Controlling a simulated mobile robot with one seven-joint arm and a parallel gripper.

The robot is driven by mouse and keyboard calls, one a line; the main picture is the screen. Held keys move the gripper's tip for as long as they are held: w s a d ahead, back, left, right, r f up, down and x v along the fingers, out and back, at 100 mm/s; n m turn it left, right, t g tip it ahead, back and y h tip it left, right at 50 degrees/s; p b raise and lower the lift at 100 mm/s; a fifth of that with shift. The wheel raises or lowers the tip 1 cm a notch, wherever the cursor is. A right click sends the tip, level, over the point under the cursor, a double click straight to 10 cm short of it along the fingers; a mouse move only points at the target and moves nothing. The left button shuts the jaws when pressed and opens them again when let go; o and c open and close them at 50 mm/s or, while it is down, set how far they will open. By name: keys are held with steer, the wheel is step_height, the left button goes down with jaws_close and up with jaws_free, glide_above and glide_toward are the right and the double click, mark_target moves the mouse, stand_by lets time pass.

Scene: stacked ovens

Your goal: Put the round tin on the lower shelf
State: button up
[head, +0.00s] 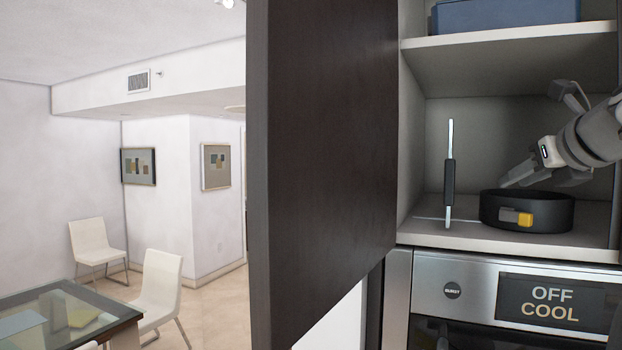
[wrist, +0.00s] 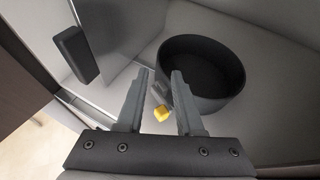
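The round tin (head: 490,213) is a dark, open-topped ring with a yellow clasp. It sits upright on the lower shelf (head: 585,243) of the open cabinet, and it also shows in the wrist view (wrist: 225,100). My gripper (head: 512,184) reaches in from the right, with its fingertips at the tin's rim in the head view. In the wrist view my gripper (wrist: 160,74) is open, its fingers apart. The right finger overlaps the tin's wall in the picture, and the yellow clasp shows between the fingers. I cannot tell whether a finger touches the tin.
A thin upright panel with a black grip (head: 449,187) stands left of the tin. A blue box (head: 505,14) is on the upper shelf (head: 510,58). The dark cabinet door (head: 325,150) stands open at left. An oven (head: 480,290) is below the lower shelf.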

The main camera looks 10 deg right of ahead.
steer(key=v, duration=0.2)
steer(key=shift+s+a+r, duration=0.1)
steer(key=shift+s+r, duration=0.05)
steer(key=shift+s, duration=0.05)
